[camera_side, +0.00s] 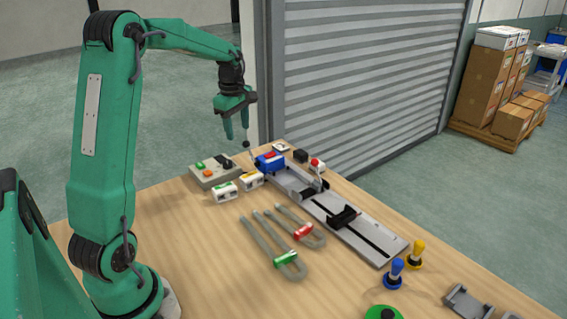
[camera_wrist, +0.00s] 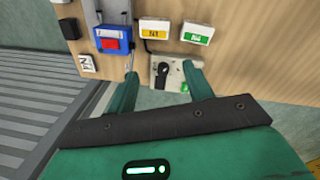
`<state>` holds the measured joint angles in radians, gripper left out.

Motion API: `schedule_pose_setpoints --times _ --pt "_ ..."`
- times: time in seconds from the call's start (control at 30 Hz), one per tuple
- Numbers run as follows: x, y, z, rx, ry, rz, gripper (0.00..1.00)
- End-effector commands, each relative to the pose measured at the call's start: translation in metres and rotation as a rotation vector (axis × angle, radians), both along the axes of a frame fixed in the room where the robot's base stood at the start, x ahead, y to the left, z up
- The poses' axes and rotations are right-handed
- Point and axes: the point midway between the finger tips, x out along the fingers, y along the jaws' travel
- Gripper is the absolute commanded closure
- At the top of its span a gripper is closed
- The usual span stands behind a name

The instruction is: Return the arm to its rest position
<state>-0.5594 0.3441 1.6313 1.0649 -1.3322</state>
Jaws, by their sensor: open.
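My gripper (camera_side: 236,133) is open and empty in the side view. It hangs with its fingers pointing down above the far end of the wooden table, over the control box. In the wrist view its two green fingers (camera_wrist: 160,88) are spread apart with nothing between them. The grey control box (camera_side: 214,171) has an orange button, a green button and a dark lever. It also shows between the fingertips in the wrist view (camera_wrist: 160,76), partly hidden by the fingers.
A blue and red unit (camera_side: 269,162) stands at the far end of a grey rail (camera_side: 372,236). Two labelled blocks, green (camera_side: 225,192) and yellow (camera_side: 251,180), sit near the control box. U-shaped tubes (camera_side: 268,247) lie mid-table. The table's near left (camera_side: 190,260) is clear.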

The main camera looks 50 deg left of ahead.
Motion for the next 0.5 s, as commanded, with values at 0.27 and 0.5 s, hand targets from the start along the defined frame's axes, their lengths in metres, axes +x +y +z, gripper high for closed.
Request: schedule_pose_setpoints --times 0.27,0.5 --pt "-0.019 -0.069 0.041 0.068 -0.051 -0.362 0.49" --pt "-0.045 -0.122 0.063 0.135 -0.09 -0.667 0.49"
